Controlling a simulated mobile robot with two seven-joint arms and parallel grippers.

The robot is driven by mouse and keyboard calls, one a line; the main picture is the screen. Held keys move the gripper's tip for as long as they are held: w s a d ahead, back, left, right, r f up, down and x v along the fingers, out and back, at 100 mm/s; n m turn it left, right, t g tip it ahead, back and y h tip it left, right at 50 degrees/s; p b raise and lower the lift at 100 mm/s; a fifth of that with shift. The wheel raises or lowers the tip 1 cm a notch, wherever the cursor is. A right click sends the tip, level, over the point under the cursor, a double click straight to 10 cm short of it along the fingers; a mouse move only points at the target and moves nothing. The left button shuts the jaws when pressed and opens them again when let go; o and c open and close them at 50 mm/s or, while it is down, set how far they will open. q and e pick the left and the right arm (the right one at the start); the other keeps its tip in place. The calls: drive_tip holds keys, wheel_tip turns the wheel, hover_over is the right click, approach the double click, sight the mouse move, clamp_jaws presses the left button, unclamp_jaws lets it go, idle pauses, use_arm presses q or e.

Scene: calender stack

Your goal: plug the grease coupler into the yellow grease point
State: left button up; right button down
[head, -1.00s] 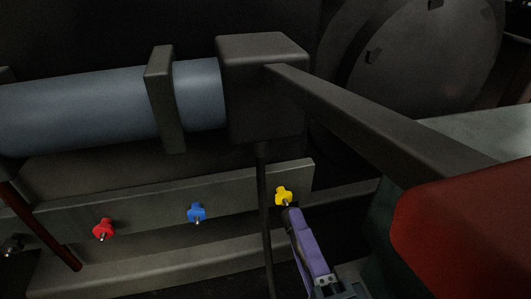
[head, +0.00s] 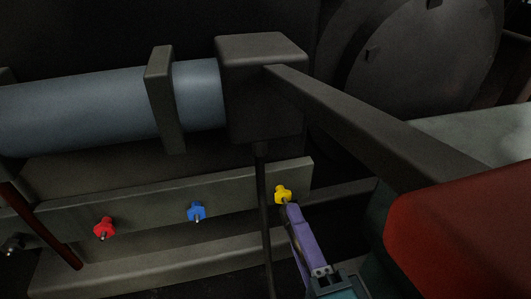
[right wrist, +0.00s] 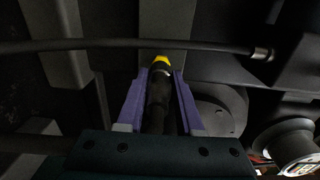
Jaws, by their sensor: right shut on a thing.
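The yellow grease point (head: 282,194) sticks out near the right end of a grey bar; it also shows at the top of the jaws in the right wrist view (right wrist: 161,62). My right gripper (head: 292,212), with purple fingers, is just below and right of it in the head view. In the right wrist view my right gripper (right wrist: 160,85) is shut on the dark grease coupler (right wrist: 158,92), whose tip points at the yellow point. The tip overlaps the yellow point there; I cannot tell whether it is seated. My left gripper is not in view.
A blue grease point (head: 196,211) and a red one (head: 104,228) sit further left on the grey bar (head: 150,205). A dark vertical rod (head: 263,220) stands just left of my right gripper. A large red block (head: 460,235) is at the right.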

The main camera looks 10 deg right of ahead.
drive_tip(key=shift+w, duration=0.6)
drive_tip(key=shift+w, duration=0.35)
drive_tip(key=c, duration=1)
unclamp_jaws()
drive_tip(key=o, duration=0.5)
drive_tip(key=shift+w, duration=0.25)
drive_tip(key=shift+c, duration=0.2)
drive_tip(key=shift+o, duration=1.3)
drive_tip(key=shift+s, duration=0.2)
drive_tip(key=shift+o, duration=0.6)
drive_tip(key=shift+w, duration=0.1)
